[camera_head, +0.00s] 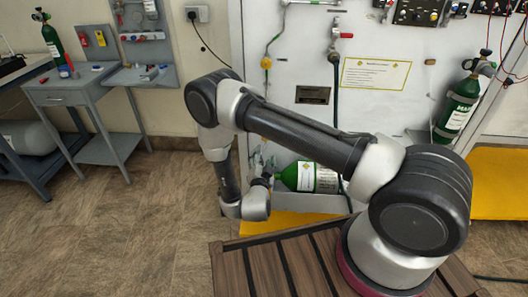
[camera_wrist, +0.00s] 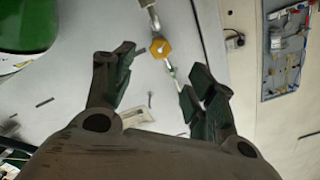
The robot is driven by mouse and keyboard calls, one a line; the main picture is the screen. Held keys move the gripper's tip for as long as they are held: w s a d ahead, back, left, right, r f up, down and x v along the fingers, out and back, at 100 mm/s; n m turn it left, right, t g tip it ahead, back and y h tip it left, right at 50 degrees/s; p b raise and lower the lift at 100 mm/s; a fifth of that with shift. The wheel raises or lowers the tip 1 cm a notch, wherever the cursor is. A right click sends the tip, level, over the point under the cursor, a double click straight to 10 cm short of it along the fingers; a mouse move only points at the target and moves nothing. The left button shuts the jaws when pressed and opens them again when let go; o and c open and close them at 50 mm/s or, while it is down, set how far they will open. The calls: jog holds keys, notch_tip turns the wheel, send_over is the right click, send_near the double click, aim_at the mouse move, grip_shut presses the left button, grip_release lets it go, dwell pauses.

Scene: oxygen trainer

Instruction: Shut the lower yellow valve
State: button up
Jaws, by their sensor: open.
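A small yellow valve (camera_head: 266,62) sits on the thin pipe on the white panel, in the head view. In the head view my gripper (camera_head: 264,168) is low in front of the panel, below the valve, small and partly hard to make out.
A green cylinder (camera_head: 306,177) lies in a grey tray close to my gripper; its green body (camera_wrist: 28,22) fills the wrist view's top left. Another green cylinder (camera_head: 458,108) stands at the right. A dark hose (camera_head: 336,90) hangs down the panel. A grey side table (camera_head: 75,90) stands left.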

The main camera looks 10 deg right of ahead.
jog(key=shift+s, duration=0.2)
jog(key=w+d+n, duration=0.3)
jog(key=w+n, duration=0.3)
jog(key=w, duration=0.5)
jog(key=shift+w+d, duration=0.3)
jog(key=c, duration=1)
